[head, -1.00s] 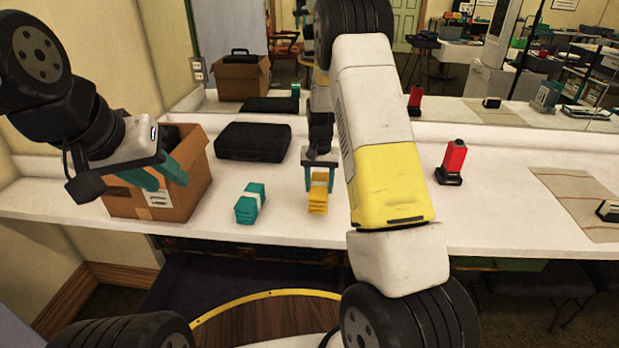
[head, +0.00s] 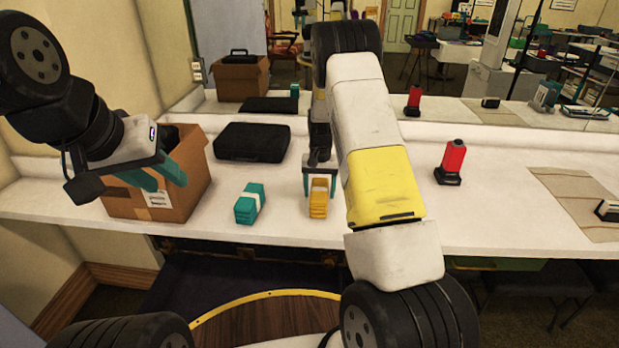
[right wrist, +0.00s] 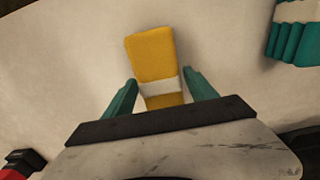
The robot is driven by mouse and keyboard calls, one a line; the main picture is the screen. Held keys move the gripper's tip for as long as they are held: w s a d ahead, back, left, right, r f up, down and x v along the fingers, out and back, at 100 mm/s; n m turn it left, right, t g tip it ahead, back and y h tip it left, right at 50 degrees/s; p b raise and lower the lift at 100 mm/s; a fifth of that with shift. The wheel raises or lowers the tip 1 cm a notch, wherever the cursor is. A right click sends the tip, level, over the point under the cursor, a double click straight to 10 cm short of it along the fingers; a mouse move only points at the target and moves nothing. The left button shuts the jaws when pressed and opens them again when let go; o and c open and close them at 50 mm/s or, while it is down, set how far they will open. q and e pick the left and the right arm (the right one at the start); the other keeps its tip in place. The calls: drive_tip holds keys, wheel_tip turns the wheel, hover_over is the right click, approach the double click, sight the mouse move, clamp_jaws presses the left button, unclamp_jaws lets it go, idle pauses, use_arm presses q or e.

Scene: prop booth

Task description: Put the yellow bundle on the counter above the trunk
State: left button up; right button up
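The yellow bundle (head: 318,203), a stack with a pale band, lies on the white counter (head: 390,228) near its front edge. In the right wrist view the yellow bundle (right wrist: 152,60) lies ahead of and partly between the fingers. My right gripper (head: 319,193) is open and low over it, one finger on each side; in the right wrist view its fingertips (right wrist: 160,76) sit close to the band. Whether they touch it is unclear. My left gripper (head: 160,175) is open and empty in front of the cardboard box. A dark trunk-like shape (head: 250,252) is partly visible under the counter.
A teal bundle (head: 250,204) lies left of the yellow one. A black case (head: 252,141) and the cardboard box (head: 197,190) stand behind and left. A red-and-black object (head: 453,162) and a striped cloth (head: 575,203) are at right. A mirror lines the back.

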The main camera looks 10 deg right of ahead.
drive_tip(key=shift+o, duration=0.2)
drive_tip(key=shift+r, duration=0.1)
wheel_tip(320, 180, up, 12)
wheel_tip(320, 180, up, 9)
drive_tip(key=t+y, duration=0.1)
hover_over(319, 189)
drive_tip(key=s, duration=0.5)
drive_tip(key=s+a+r+n+t, duration=0.1)
drive_tip(key=s+a+r+t, duration=0.1)
drive_tip(key=s+r, duration=0.65)
drive_tip(key=s+a+r+n+t, duration=0.1)
drive_tip(key=s, duration=0.9)
drive_tip(key=s+a+r+n+t+y, duration=0.1)
drive_tip(key=s+r+t, duration=0.1)
drive_tip(key=s, duration=0.7)
drive_tip(key=shift+s+a+n, duration=0.3)
drive_tip(key=shift+s+n, duration=0.1)
